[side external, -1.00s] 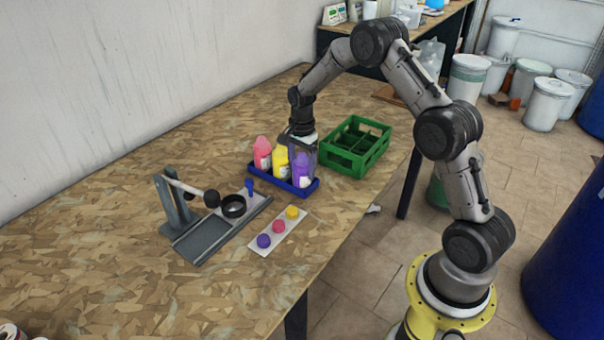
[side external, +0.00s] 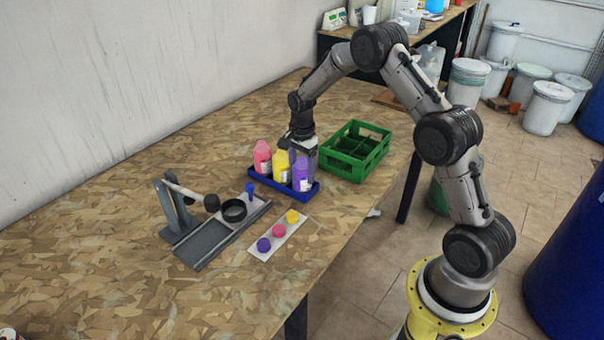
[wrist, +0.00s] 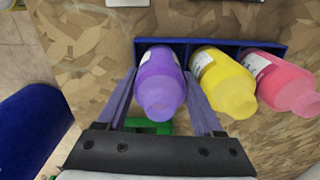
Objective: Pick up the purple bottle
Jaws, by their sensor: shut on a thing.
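The purple bottle (side external: 302,177) stands upright in the right-hand slot of the blue tray (side external: 266,184), beside the yellow bottle (side external: 281,164) and the pink bottle (side external: 262,157). My gripper (side external: 302,160) is lowered over the purple bottle and shut on it. In the wrist view the purple bottle (wrist: 161,82) sits between my two fingers, with the yellow bottle (wrist: 224,80) and the pink bottle (wrist: 283,82) to its right. The bottle appears still seated in the tray; its lower part is hidden by the tray wall.
A green crate (side external: 340,163) stands right behind the tray. In front are a white strip with purple, pink and yellow caps (side external: 279,230) and a grey capping stand (side external: 195,245) with a black ring. The table's left side is clear.

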